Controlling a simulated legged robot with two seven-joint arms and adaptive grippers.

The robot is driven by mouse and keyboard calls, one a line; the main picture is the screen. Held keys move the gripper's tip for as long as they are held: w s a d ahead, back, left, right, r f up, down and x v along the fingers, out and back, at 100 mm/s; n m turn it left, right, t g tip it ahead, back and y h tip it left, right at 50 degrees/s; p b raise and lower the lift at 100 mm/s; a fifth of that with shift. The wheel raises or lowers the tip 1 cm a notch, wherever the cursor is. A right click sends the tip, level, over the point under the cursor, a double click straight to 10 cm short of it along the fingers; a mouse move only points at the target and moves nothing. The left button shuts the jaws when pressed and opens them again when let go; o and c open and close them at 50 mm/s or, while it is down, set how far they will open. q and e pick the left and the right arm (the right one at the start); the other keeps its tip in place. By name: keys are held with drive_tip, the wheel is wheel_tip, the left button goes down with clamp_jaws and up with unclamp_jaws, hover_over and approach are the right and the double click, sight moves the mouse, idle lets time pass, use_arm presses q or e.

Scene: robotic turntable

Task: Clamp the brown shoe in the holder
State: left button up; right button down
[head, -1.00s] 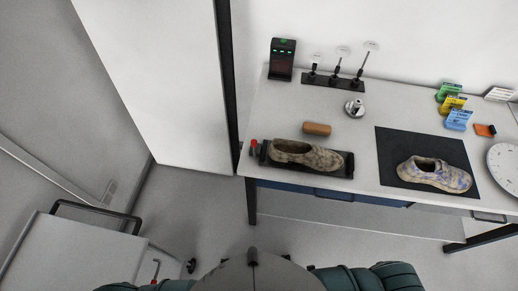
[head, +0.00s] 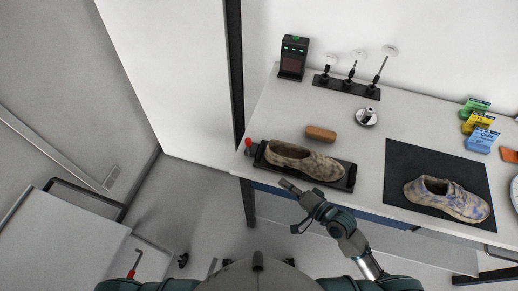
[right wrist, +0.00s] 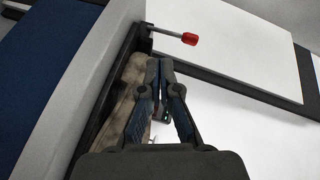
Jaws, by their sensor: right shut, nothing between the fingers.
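The brown mottled shoe (head: 310,163) lies lengthwise in the black holder (head: 347,182) near the table's front edge. The holder's red-tipped lever (head: 248,144) sticks out at its left end. My right gripper (head: 287,186) is shut and empty, in front of the holder beside the shoe. In the right wrist view, the shut fingertips (right wrist: 159,66) overlap the shoe (right wrist: 124,95), and the red lever tip (right wrist: 190,39) shows beyond them, apart from the fingers. I cannot tell whether the fingers touch the shoe. My left gripper is not in view.
A second, blue-patterned shoe (head: 448,199) lies on a black mat (head: 405,160) to the right. A brown roll (head: 320,133) and a round metal piece (head: 367,117) lie behind the holder. A black device (head: 293,58) and a stand (head: 345,86) are at the back.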

wheel_tip(320, 180, up, 3)
drive_tip(key=w+m+t+y, duration=0.1)
drive_tip(key=m, duration=0.1)
drive_tip(key=m+p, duration=0.1)
drive_tip(key=p, duration=0.1)
approach(250, 145)
drive_tip(key=x, duration=0.7)
drive_tip(key=shift+w+a+f, duration=0.1)
drive_tip(key=shift+w, duration=0.05)
drive_tip(key=shift+w, duration=0.1)
